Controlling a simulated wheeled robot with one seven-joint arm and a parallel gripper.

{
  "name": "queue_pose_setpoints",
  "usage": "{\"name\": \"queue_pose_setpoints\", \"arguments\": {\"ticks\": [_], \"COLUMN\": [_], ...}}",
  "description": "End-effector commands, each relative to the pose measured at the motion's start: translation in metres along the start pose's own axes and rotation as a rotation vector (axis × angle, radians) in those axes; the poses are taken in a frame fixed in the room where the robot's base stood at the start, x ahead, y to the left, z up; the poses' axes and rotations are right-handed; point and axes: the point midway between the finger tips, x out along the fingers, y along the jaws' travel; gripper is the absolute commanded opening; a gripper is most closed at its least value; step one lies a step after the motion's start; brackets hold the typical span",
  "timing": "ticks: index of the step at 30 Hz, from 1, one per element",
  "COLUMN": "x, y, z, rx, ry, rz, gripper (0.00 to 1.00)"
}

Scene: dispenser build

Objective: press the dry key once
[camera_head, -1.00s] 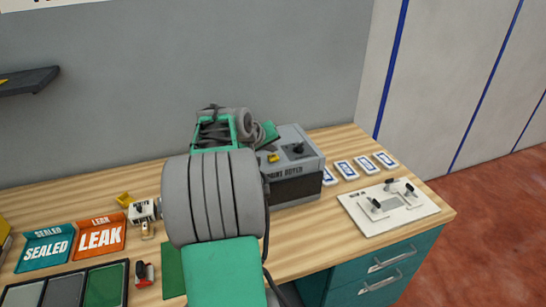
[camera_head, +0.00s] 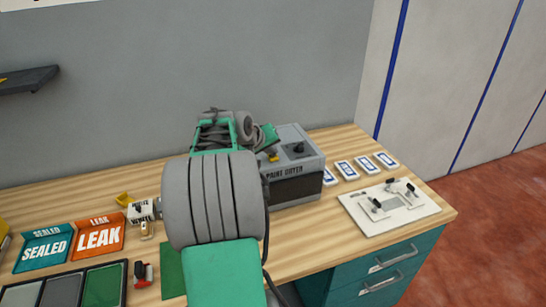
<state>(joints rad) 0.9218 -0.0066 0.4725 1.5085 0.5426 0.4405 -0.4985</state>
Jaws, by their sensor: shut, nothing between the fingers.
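A grey box, the paint dryer (camera_head: 298,178), stands at the back right of the bench, with dark lettered front. On its top are a yellow key (camera_head: 273,157) at the left and a black knob (camera_head: 298,148) farther right. My gripper (camera_head: 270,141) is small in the picture, at the left edge of the dryer's top, just above and beside the yellow key. It is shut and empty. I cannot tell whether its tip touches the key. My arm hides the left side of the dryer.
Several white-and-blue tags (camera_head: 365,164) lie right of the dryer. A white panel with black levers (camera_head: 385,218) is at the bench's right end. Sealed (camera_head: 45,250) and leak (camera_head: 99,238) trays, colour tiles (camera_head: 103,287) and a white block (camera_head: 142,212) are at the left.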

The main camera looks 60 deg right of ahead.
Motion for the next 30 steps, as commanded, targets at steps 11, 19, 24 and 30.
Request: {"name": "queue_pose_setpoints", "arguments": {"ticks": [11,19,24,30], "x": [0.004,0.004,0.001,-0.007], "y": [-0.003,-0.003,-0.001,0.005], "z": [0.003,0.004,0.001,-0.005], "rx": [-0.001,-0.001,-0.001,-0.001], "ry": [-0.001,-0.002,-0.002,-0.002], "rz": [0.000,-0.001,-0.001,-0.001], "gripper": [0.00,0.00,0.00,0.00]}}
